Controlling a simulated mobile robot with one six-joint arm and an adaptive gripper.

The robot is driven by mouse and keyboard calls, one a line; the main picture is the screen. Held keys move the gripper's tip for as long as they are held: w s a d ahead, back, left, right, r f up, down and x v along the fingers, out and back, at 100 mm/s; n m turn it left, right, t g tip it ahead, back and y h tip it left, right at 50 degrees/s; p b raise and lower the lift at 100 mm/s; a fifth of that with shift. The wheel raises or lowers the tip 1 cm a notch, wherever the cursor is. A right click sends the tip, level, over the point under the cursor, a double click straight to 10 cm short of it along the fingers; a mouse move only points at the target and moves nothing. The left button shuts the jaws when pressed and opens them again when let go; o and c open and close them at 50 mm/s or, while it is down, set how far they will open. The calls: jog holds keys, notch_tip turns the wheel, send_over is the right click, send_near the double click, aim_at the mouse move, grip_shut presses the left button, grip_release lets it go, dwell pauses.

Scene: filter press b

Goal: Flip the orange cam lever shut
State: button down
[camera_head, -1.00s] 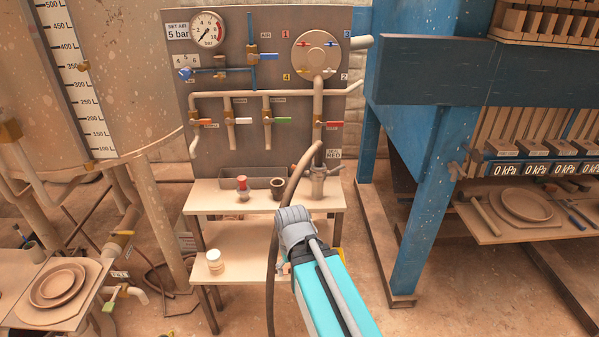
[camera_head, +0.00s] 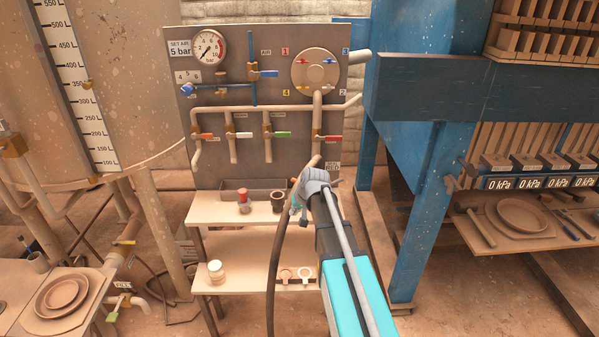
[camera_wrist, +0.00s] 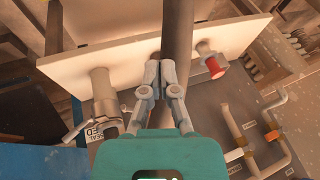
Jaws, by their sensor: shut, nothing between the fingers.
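In the head view my arm hides most of that spot. My gripper (camera_wrist: 160,75) is shut and empty, to the right of the coupling in the wrist view and apart from it. The dark hose (camera_wrist: 177,35) passes just beyond my fingertips; I cannot tell if they touch. It also hangs in the head view (camera_head: 273,280).
The upper shelf (camera_head: 215,212) bears a red-topped piece (camera_head: 242,195) and a dark cup (camera_head: 278,199). A white jar (camera_head: 215,270) stands on the lower shelf. The panel (camera_head: 235,85) with pipes and coloured valve handles is behind. A blue frame (camera_head: 420,215) stands right.

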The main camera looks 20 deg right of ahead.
jog(key=w+d+r+m+t+p, duration=0.1)
jog(key=w+d+r+t, duration=0.1)
jog(key=w+d, duration=0.3)
jog(key=w+d+r+m+t+p, duration=0.1)
jog(key=w+d+r, duration=0.3)
jog(key=w+d, duration=0.2)
jog(key=w, duration=0.2)
jog(key=shift+w+r+m+t+y+p, duration=0.3)
jog(key=shift+w+t, duration=0.05)
jog(key=shift+t, duration=0.05)
jog(key=shift+f, duration=0.1)
jog(key=shift+b+x, duration=3.6)
jog(key=shift+x, duration=1.3)
jog(key=shift+w+d, duration=0.1)
jog(key=shift+d, duration=0.15)
